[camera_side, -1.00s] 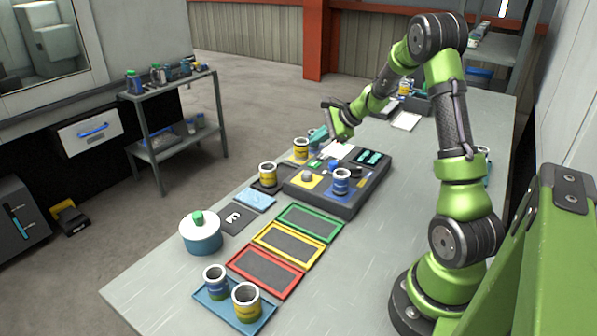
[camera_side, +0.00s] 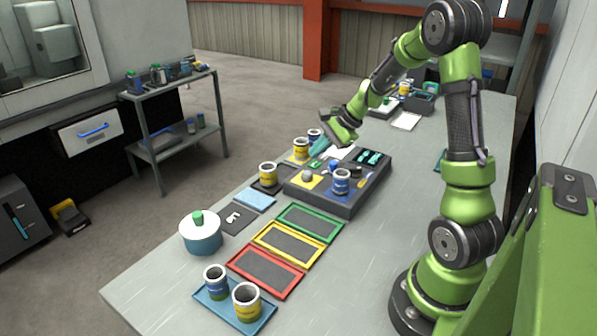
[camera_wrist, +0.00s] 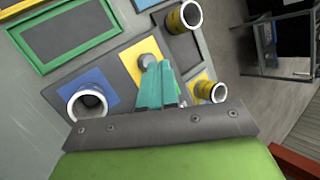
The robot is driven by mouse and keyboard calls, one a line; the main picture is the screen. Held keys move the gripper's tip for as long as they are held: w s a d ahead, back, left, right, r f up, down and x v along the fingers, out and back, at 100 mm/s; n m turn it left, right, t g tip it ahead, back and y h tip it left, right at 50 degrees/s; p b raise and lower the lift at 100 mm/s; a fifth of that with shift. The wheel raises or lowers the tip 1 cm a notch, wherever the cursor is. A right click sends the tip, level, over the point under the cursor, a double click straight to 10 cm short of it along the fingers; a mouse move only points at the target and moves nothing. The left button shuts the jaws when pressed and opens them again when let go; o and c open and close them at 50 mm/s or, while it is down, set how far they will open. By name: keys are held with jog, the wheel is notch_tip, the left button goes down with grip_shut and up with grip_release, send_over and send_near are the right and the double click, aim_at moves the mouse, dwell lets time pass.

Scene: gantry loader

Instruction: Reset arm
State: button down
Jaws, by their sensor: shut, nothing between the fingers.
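My gripper (camera_side: 319,149) hangs above the far left part of the dark grey panel (camera_side: 322,202). In the wrist view its two teal fingers (camera_wrist: 158,86) are together with nothing between them. They reach across the view of a yellow square (camera_wrist: 131,58) with a grey round knob (camera_wrist: 148,61). The fingers look clear of the panel, though the exact height is hard to tell.
A blue can (camera_side: 341,182) stands on the panel. Yellow cans (camera_side: 268,174) stand along its left side. Green (camera_side: 293,235), yellow (camera_side: 264,245) and red (camera_side: 242,273) framed trays and a teal pot (camera_side: 201,238) are nearer.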

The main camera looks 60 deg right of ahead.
jog(key=s+a+r+n, duration=0.6)
jog(key=s+a+n, duration=0.1)
jog(key=a, duration=0.4)
jog(key=s+a+r+n, duration=0.6)
jog(key=s+a+n, duration=0.2)
jog(key=a, duration=0.4)
jog(key=shift+a+r+n+h, duration=0.2)
jog(key=shift+a+n+h, duration=0.15)
jog(key=shift+n, duration=0.35)
